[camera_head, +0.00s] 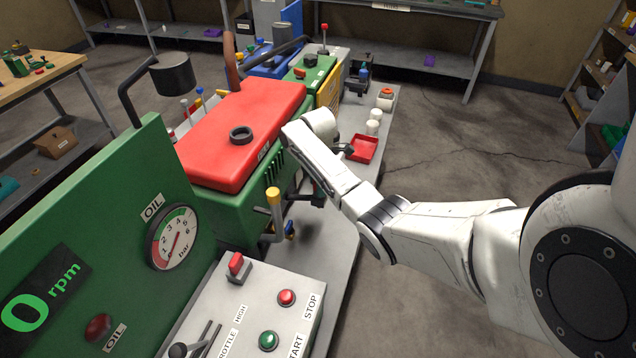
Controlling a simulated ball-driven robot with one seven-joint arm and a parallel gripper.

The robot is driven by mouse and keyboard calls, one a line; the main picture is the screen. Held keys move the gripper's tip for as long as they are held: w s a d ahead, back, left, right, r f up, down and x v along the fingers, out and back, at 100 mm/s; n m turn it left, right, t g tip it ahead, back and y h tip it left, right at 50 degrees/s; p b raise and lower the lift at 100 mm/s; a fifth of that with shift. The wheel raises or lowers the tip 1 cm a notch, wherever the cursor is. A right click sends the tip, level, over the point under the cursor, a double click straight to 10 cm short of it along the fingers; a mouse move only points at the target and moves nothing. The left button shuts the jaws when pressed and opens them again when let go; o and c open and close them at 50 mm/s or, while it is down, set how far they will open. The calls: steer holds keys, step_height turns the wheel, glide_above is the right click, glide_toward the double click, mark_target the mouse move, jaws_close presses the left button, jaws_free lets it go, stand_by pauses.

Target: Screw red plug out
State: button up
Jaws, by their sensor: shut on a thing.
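No red plug can be made out in the head view. My white arm reaches in from the right to the side of the green engine block (225,215) and covers part of that side. My gripper (313,197) is mostly hidden behind my own wrist link, low beside the block. Only some dark parts show there. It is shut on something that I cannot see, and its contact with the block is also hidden.
The red engine cover (245,110) has a black filler cap (241,135). A yellow-handled lever (275,215) stands near my wrist. A red tray (364,149) and white containers (374,120) are behind my arm. The control box (255,310) is in front. The floor at right is clear.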

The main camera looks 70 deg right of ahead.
steer(key=n, duration=0.4)
steer(key=shift+w+r, duration=0.1)
steer(key=n, duration=0.3)
jaws_close()
steer(key=shift+r, duration=0.6)
steer(key=shift+r, duration=2.35)
